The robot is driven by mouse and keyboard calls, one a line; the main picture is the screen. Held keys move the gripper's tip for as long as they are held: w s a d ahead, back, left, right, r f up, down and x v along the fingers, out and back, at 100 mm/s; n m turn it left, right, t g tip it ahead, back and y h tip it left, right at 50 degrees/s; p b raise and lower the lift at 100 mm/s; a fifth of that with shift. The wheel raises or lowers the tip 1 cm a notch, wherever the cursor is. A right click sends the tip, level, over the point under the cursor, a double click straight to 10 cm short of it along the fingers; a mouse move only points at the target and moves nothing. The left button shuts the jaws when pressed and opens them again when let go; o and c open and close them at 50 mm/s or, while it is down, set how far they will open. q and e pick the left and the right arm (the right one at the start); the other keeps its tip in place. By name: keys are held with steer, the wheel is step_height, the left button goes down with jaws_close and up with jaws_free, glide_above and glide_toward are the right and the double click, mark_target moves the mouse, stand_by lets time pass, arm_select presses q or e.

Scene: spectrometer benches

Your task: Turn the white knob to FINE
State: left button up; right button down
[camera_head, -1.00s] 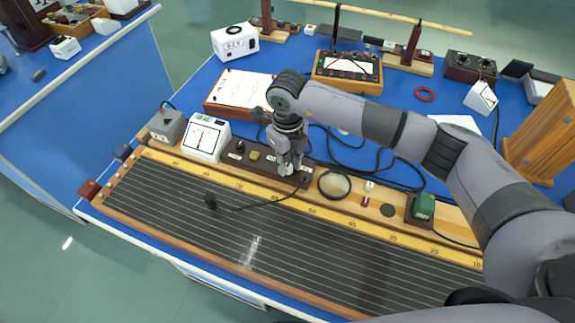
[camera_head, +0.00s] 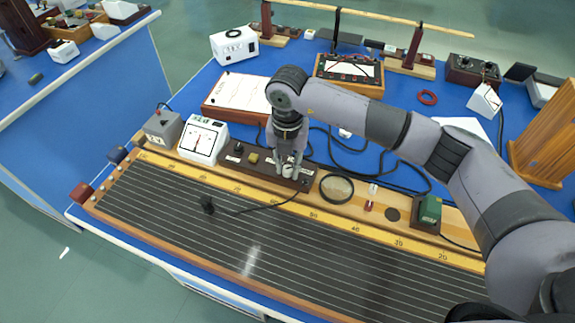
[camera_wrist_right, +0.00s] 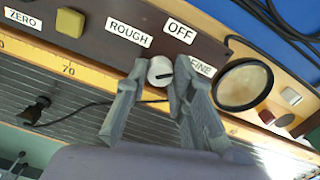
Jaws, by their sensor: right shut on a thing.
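The white knob (camera_wrist_right: 160,72) sits on the dark brown control panel (camera_wrist_right: 95,20), among the labels ROUGH (camera_wrist_right: 129,32), OFF (camera_wrist_right: 180,31) and FINE (camera_wrist_right: 202,67). A short black mark on its face points right, toward the FINE side. My right gripper (camera_wrist_right: 158,78) is shut on the knob, one finger on each side. The right finger partly covers the FINE label. In the head view, the right gripper (camera_head: 290,168) reaches down onto the right end of the panel, and the knob shows between its fingers. My left gripper is not in view.
A yellow-green button (camera_wrist_right: 70,22) is left of the labels. A round lens-like disc (camera_head: 336,188) and a green block (camera_head: 430,209) are to the right. A white meter (camera_head: 203,140) stands left, and the striped wire board (camera_head: 170,205) lies in front. Black cables run behind.

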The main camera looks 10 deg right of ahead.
mark_target(288, 169)
steer(key=shift+w+r+m, duration=0.1)
steer(key=shift+m, duration=0.7)
steer(key=c, duration=1.4)
jaws_free()
steer(key=shift+o, duration=0.2)
step_height(288, 169, up, 12)
